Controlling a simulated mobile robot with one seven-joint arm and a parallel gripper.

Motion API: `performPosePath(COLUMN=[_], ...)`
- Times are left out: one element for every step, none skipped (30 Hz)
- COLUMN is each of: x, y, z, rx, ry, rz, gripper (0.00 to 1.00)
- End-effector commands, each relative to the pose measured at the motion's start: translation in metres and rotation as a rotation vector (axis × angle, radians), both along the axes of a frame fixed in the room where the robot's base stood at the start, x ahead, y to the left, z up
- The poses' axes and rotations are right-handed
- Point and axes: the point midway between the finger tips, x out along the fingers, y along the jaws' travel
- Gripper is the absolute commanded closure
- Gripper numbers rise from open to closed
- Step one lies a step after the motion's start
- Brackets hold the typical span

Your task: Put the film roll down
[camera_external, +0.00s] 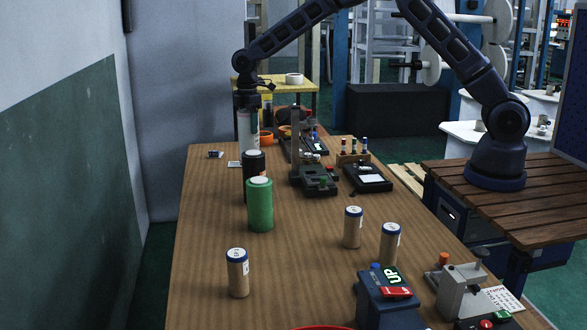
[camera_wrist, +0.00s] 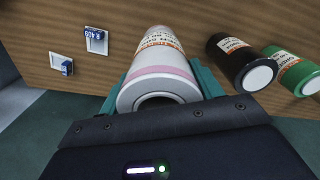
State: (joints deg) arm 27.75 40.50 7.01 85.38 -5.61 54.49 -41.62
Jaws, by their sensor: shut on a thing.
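My gripper (camera_external: 247,98) points down over the far left part of the wooden table (camera_external: 215,220). It is shut on a pale film roll (camera_external: 248,128) that hangs upright below it. In the wrist view the held film roll (camera_wrist: 163,58) shows a pink band and an orange label between the teal fingers of my gripper (camera_wrist: 160,85). The black roll in front hides its lower end in the outside view, so I cannot tell whether it touches the table.
A black roll (camera_external: 254,170) and a green roll (camera_external: 259,205) stand close in front. Small cards (camera_wrist: 97,41) lie beside the held roll. Tan rolls with blue caps (camera_external: 238,272) stand nearer. Dark devices (camera_external: 316,180) stand to the right. The table's left side is mostly clear.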

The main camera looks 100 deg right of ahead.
Motion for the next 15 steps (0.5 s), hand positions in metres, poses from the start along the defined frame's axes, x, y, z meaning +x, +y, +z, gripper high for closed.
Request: performPosePath(x=[0.000,0.000,0.000,0.000,0.000,0.000,0.001,0.001,0.001,0.001,0.001,0.000,0.000,0.000,0.000], y=[0.000,0.000,0.000,0.000,0.000,0.000,0.000,0.000,0.000,0.000,0.000,0.000,0.000,0.000,0.000], z=[-0.009,-0.013,-0.017,-0.020,-0.023,-0.025,-0.026,-0.027,-0.028,-0.029,-0.031,-0.034,-0.037,-0.041,-0.047], rx=[0.000,0.000,0.001,0.000,0.000,-0.001,-0.001,0.000,0.000,0.000,0.000,-0.001,0.000,0.000,0.001], ry=[0.000,0.000,0.000,0.000,0.000,-0.001,-0.001,-0.002,-0.002,-0.002,-0.002,-0.001,-0.001,0.000,0.000], rz=[0.000,0.000,0.000,0.000,0.000,0.000,0.000,0.000,0.000,0.000,0.000,0.000,0.000,0.000,0.000], gripper=[0.97,0.97,0.97,0.97,0.97,0.97,0.97,0.97,0.97,0.97,0.97,0.97,0.97,0.97,0.97])
